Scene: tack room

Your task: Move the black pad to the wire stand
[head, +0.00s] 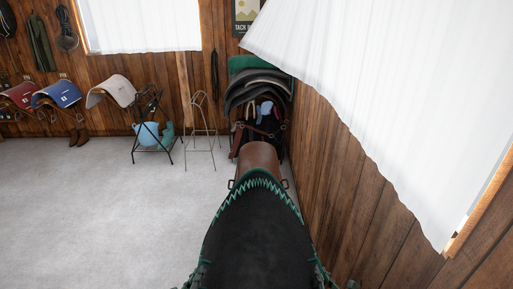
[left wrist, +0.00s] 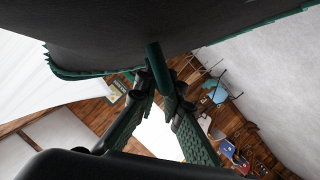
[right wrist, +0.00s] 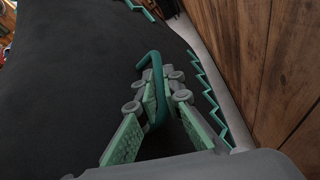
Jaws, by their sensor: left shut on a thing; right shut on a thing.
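The black pad (head: 258,235) with green zigzag trim is spread out in front of me, low in the head view. My left gripper (left wrist: 165,95) is shut on a green loop at the pad's edge, with the pad above it in the left wrist view. My right gripper (right wrist: 160,92) is shut on another green loop on the pad, seen in the right wrist view. In the head view only small parts of the grippers show at the pad's lower sides. The thin wire stand (head: 200,128) stands empty on the floor ahead and to the left.
A brown leather-topped form (head: 260,158) is just beyond the pad. A rack of stacked pads (head: 258,88) stands in the corner. A black stand with a blue bucket (head: 147,135) is left of the wire stand. A wooden wall (head: 345,170) is close on the right. The left floor is clear.

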